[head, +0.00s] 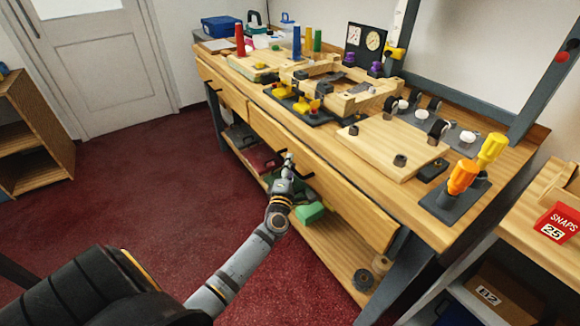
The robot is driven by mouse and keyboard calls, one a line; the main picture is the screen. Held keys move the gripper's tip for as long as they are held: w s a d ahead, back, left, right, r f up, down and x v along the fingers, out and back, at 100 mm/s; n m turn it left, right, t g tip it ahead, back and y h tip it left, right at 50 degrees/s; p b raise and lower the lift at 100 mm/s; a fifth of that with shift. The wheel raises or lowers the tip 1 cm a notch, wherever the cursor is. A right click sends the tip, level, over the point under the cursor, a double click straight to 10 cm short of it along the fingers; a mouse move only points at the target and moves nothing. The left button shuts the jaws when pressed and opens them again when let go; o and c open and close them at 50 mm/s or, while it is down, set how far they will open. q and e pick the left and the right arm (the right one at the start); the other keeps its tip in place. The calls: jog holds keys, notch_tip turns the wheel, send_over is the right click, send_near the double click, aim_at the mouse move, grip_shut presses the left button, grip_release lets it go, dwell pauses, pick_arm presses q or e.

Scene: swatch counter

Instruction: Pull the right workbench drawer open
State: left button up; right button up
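The wooden workbench (440,215) runs diagonally across the head view. Its right drawer (345,200) is the long wooden front on the near side, and it looks shut or nearly so. The dark handle (303,174) of this drawer is partly hidden by my gripper. My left gripper (288,160) is at the handle, its arm reaching up from the lower left. The fingers are too small and overlapped to tell whether they are open, shut or touching the handle. My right gripper is out of view.
The left drawer (226,90) is farther back on the same side. A side unit with a red SNAPS box (560,222) stands at the right. The red floor before the bench is clear.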

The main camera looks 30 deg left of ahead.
pick_arm(q)
jog(key=shift+c, duration=0.2)
grip_shut()
jog(key=shift+s, duration=0.1)
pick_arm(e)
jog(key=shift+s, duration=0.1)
